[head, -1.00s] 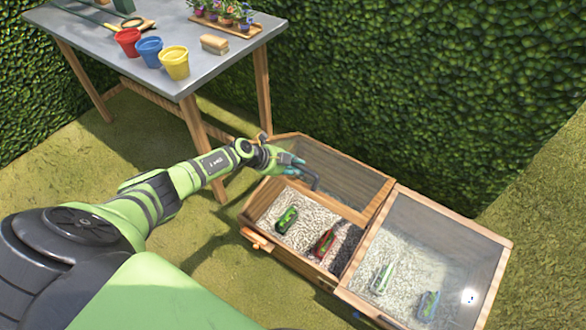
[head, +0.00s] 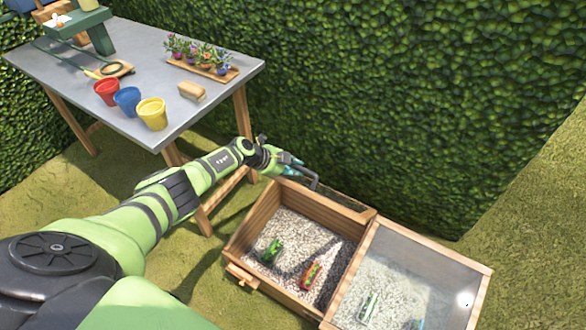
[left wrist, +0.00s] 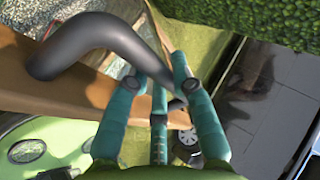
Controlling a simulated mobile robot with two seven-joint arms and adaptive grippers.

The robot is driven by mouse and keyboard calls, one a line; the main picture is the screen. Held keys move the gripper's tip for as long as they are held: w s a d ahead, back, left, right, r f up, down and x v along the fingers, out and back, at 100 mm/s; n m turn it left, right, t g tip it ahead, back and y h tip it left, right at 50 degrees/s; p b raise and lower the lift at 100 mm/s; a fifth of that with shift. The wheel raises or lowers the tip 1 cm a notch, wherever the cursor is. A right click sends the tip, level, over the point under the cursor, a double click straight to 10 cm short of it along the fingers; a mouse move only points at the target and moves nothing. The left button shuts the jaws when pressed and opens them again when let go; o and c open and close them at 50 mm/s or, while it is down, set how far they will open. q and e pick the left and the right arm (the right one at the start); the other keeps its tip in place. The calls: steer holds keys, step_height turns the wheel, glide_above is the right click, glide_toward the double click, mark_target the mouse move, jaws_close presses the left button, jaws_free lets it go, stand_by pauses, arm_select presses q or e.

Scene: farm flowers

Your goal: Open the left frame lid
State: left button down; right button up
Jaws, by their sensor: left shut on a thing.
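The left cold frame (head: 248,222) is a wooden box with pale gravel inside, and its interior is open to view from above. Its lid (head: 345,200) stands raised at the back edge and shows nearly edge-on. My left gripper (head: 292,166) is at the lid's dark curved handle (head: 314,181). In the left wrist view the teal fingers (left wrist: 160,85) are shut on the thick grey handle (left wrist: 85,42), beside the lid's wooden rail (left wrist: 100,92). The fingers hide part of the handle. My right gripper is in neither view.
The right frame (head: 478,300) adjoins the left one, its glazed lid shut. Small green and red items lie in the left frame's gravel. A metal-topped table (head: 80,75) with pots stands at left. A hedge (head: 400,90) rises close behind the frames.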

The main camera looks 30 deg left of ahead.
arm_select(q)
steer(key=shift+a, duration=0.1)
steer(key=c, duration=1.1)
jaws_free()
steer(key=shift+r, duration=0.1)
steer(key=shift+o, duration=0.2)
steer(key=v, duration=1.2)
steer(key=shift+s, duration=0.1)
